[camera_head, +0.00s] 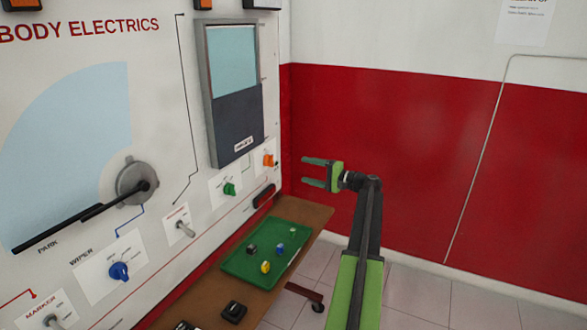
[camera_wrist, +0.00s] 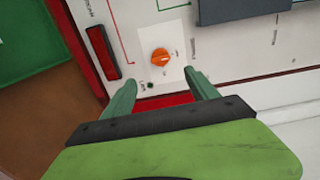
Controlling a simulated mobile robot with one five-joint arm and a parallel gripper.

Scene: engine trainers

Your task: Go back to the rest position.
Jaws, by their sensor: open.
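My gripper (camera_head: 315,173) is green and is raised in the air to the right of the panel in the head view. Its two fingers are apart and point left toward the panel, with nothing between them. In the wrist view the open gripper (camera_wrist: 158,95) shows both fingertips, with an orange knob (camera_wrist: 160,57) on a white plate beyond them. The same orange knob (camera_head: 268,160) is at the right edge of the panel in the head view. The fingers appear apart from the knob.
The white BODY ELECTRICS panel (camera_head: 180,100) stands at the left, with a green knob (camera_head: 229,189), a blue knob (camera_head: 119,271) and a toggle switch (camera_head: 185,229). A green tray (camera_head: 240,270) with small coloured parts lies on a brown bench (camera_head: 312,216). Floor (camera_head: 420,295) is clear at right.

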